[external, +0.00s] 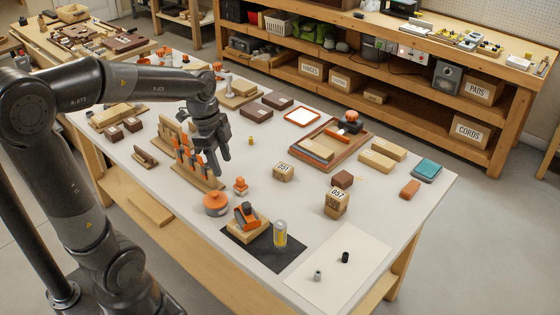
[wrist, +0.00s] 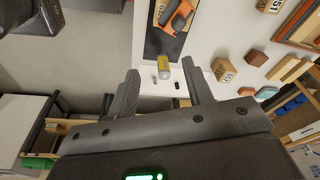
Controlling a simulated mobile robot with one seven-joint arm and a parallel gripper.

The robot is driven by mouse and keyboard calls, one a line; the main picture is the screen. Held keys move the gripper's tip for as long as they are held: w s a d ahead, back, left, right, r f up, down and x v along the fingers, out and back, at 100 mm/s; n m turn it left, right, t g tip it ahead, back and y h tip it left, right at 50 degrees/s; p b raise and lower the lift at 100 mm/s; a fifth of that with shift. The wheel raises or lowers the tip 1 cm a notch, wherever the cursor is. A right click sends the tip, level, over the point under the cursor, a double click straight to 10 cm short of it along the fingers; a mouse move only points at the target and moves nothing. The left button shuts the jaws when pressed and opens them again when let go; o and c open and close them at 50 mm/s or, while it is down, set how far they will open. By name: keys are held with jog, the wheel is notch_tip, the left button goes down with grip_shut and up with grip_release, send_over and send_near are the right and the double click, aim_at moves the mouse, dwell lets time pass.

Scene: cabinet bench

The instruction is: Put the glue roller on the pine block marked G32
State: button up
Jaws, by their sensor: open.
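An orange-and-black tool (external: 247,212), which looks like the glue roller, rests on a pine block (external: 250,233) on a black mat (external: 290,256). In the wrist view the tool (wrist: 180,16) lies on the pine block (wrist: 160,13), whose marking is partly readable as starting with G. A yellow-and-grey cylinder (external: 280,233) stands upright on the mat beside the block. My gripper (external: 221,164) is open and empty above the table, behind and left of the block. In the wrist view the cylinder (wrist: 163,67) appears between the open fingers.
A round orange container (external: 216,204) and small orange piece (external: 240,185) sit near the block. A wooden rack with orange-handled tools (external: 190,160) is beside my gripper. A white sheet (external: 335,278) holds two small cylinders.

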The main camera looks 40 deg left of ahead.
jog(key=s+d+r+n+t+y, duration=0.1)
jog(key=s+r+n+t, duration=0.3)
jog(key=s+n, duration=0.6)
jog(key=n, duration=0.2)
jog(key=shift+s+r+n+t+y, duration=0.2)
jog(key=shift+s+n+t+y, duration=0.1)
jog(key=shift+n, duration=0.1)
jog(key=shift+o, duration=0.5)
jog(key=shift+d, duration=0.1)
